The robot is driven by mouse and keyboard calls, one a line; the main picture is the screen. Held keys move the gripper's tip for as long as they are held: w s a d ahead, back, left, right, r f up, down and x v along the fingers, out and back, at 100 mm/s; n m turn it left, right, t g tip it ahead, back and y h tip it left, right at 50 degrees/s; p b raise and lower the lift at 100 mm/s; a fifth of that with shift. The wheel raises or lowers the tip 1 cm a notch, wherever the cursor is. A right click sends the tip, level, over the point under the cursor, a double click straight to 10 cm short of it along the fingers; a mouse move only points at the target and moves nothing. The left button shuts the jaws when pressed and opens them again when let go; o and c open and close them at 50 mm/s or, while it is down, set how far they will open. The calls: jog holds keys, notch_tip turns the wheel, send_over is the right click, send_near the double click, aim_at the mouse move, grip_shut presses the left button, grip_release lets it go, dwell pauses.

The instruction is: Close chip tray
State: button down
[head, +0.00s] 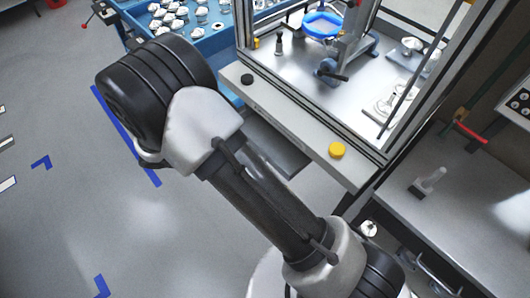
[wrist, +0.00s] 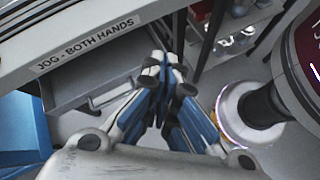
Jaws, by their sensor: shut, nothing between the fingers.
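The chip tray is a grey drawer under the machine's front panel. In the head view the tray (head: 277,150) sticks out below the panel, partly hidden by my arm. In the wrist view the tray (wrist: 75,92) shows pulled out, with a pale handle (wrist: 112,94) on its front. My gripper (wrist: 166,72) is shut and empty, with its fingertips just right of the handle in the picture. I cannot tell whether they touch the tray. In the head view my gripper is hidden behind my arm.
The machine's front panel (head: 300,125), labelled "JOG - BOTH HANDS", has a black and a yellow button and overhangs the tray. A blue bin of parts (head: 205,45) stands at the upper left. A grey bench (head: 470,220) is on the right.

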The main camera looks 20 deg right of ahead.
notch_tip(320, 180, down, 18)
jog(key=s+a+n+t+h, duration=0.25)
jog(key=n+t, duration=0.25)
jog(key=n, duration=0.3)
jog(key=r+b+x, duration=0.1)
jog(key=x, duration=1.3)
jog(key=shift+w+t, duration=0.3)
jog(key=shift+w, duration=0.1)
